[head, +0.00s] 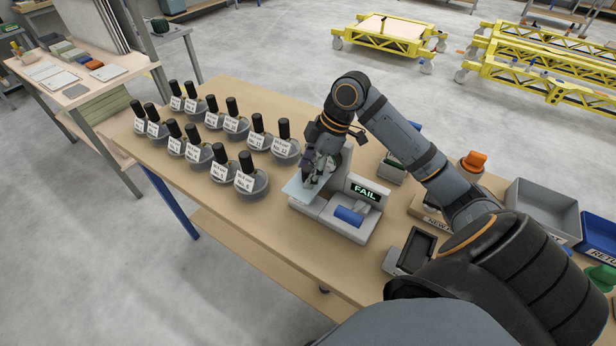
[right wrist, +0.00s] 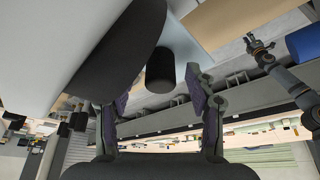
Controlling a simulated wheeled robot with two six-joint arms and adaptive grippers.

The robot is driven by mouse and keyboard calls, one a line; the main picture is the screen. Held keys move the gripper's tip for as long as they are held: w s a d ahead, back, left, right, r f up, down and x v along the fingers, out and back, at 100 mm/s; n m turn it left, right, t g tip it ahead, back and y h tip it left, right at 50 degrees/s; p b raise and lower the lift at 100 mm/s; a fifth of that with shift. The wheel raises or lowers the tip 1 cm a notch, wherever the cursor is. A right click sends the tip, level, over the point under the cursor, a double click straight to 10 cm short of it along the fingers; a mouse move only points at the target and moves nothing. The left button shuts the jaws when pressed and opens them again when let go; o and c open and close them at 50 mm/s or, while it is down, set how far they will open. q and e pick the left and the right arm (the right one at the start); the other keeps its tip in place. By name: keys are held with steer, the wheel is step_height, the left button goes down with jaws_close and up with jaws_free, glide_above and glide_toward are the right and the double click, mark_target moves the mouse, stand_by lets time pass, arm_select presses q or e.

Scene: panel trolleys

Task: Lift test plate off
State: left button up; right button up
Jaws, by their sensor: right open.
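The test plate (head: 298,189), a pale bluish sheet, lies at the left end of a light grey tester (head: 330,222) on the bench. The tester's small screen (head: 366,191) reads FAIL. My right gripper (head: 313,176) is low over the plate, and its arm and fingers hide part of it. In the right wrist view, its two purple-padded fingers (right wrist: 160,100) are apart, with a short black cylinder (right wrist: 160,70) showing between or beyond them. I cannot tell whether they touch it. My left gripper is not in view.
Several black-capped labelled bottles (head: 245,180) stand in rows left of the tester. A dark tray (head: 415,250) and grey bin (head: 543,208) are to the right. Yellow trolleys (head: 390,35) stand on the floor behind.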

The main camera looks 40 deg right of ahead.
mark_target(308, 168)
steer(key=shift+f, duration=0.1)
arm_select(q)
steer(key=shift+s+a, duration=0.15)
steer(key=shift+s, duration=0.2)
arm_select(e)
steer(key=shift+c, duration=0.4)
jaws_close()
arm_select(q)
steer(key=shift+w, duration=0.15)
arm_select(e)
step_height(308, 168, up, 9)
steer(key=shift+f, duration=0.1)
arm_select(q)
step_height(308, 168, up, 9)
steer(key=p, duration=0.8)
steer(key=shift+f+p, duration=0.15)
steer(key=shift+p, duration=0.15)
arm_select(e)
step_height(308, 168, up, 9)
